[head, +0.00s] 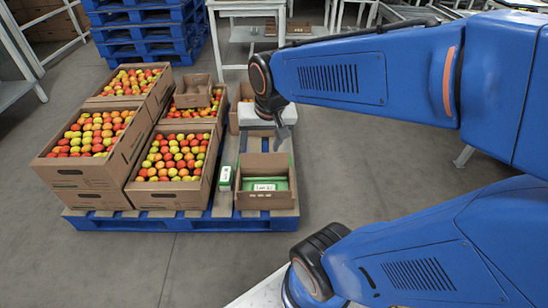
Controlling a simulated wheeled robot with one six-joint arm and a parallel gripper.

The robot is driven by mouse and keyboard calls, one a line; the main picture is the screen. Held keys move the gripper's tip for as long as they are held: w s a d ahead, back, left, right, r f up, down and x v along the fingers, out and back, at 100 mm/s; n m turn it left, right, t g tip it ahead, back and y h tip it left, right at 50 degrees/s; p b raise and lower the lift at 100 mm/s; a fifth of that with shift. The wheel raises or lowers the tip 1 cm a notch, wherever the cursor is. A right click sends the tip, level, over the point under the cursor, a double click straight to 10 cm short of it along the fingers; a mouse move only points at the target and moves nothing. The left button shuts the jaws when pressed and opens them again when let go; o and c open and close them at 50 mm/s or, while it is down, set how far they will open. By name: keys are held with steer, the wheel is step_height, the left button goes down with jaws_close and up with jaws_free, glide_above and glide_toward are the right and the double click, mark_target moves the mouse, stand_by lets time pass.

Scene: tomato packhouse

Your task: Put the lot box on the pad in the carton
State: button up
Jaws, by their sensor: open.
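An open brown carton (265,203) stands at the front right of the blue pallet. A green pad (277,182) with a white label shows on its floor. A small white and green box (225,178), likely the lot box, stands upright on the pallet just left of the carton, apart from my gripper. My gripper (281,138) is open above the back of the carton, with a grey finger pointing down. The rest of my gripper is partly hidden by my wrist, and I see nothing held in it.
Several cartons full of tomatoes (85,176) crowd the left of the pallet (180,222). A small empty carton (193,90) sits on top at the back. Stacked blue pallets (150,35) and tables stand behind. The floor right of the pallet is clear.

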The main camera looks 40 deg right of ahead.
steer(key=s+a+r+n+t, duration=0.1)
steer(key=s+r+n, duration=0.2)
steer(key=s, duration=0.6)
steer(key=shift+a+n, duration=0.4)
steer(key=shift+n, duration=0.6)
